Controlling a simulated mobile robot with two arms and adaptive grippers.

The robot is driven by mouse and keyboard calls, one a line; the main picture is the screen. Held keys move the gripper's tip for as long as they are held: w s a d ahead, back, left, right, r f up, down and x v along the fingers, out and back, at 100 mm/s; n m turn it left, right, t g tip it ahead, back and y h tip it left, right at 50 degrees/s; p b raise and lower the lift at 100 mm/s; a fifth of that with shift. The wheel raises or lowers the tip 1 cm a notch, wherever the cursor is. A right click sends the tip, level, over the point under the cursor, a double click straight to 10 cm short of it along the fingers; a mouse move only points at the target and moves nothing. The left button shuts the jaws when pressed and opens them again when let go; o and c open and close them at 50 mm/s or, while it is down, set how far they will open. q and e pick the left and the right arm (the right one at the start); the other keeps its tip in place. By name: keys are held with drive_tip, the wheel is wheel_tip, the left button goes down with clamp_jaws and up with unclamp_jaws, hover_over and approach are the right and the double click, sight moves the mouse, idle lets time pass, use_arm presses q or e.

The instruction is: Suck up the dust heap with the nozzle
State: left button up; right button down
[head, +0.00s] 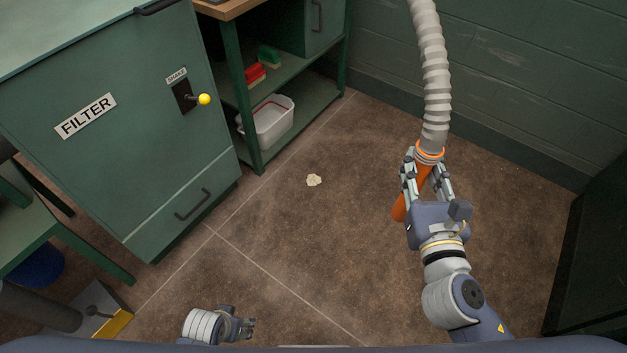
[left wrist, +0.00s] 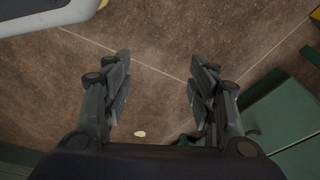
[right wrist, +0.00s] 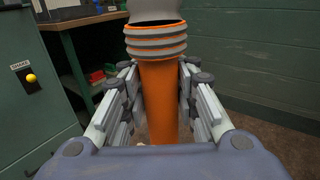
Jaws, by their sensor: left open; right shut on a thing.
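The dust heap (head: 314,180) is a small pale pile on the brown floor, in the middle of the head view. It also shows as a pale spot in the left wrist view (left wrist: 139,134). The orange nozzle (head: 400,208) hangs on a grey ribbed hose (head: 433,75). My right gripper (head: 427,170) is shut on the nozzle, just below the hose collar, to the right of the heap. In the right wrist view the nozzle (right wrist: 159,95) stands between the fingers. My left gripper (head: 246,328) is open and empty, low at the front of the head view.
A green filter cabinet (head: 110,130) with a yellow-knobbed shake lever (head: 204,99) stands at the left. Behind it is a green shelf with a white bin (head: 270,120). A green wall closes the back right. The floor around the heap is clear.

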sight(430, 145)
wheel_tip(430, 145, up, 2)
drive_tip(key=shift+r+p, duration=0.1)
drive_tip(key=shift+p, duration=1)
drive_tip(key=shift+r, duration=0.2)
use_arm(q)
drive_tip(key=s+a+f+g+p, duration=0.1)
drive_tip(key=s+a+f+p, duration=0.15)
drive_tip(key=s+f, duration=1)
use_arm(e)
wheel_tip(430, 145, up, 2)
drive_tip(key=shift+r, duration=0.1)
drive_tip(key=shift+r+p, duration=0.95)
drive_tip(key=shift+p, duration=0.5)
wheel_tip(430, 145, up, 2)
drive_tip(key=shift+p, duration=1.05)
use_arm(q)
drive_tip(key=s+r+p, duration=0.1)
drive_tip(key=s+r, duration=0.1)
drive_tip(key=s, duration=0.4)
drive_tip(key=shift+s+a+r+g, duration=0.15)
drive_tip(key=shift+s+a+g, duration=0.05)
drive_tip(key=shift+a+g, duration=0.15)
use_arm(e)
drive_tip(key=shift+r, duration=0.45)
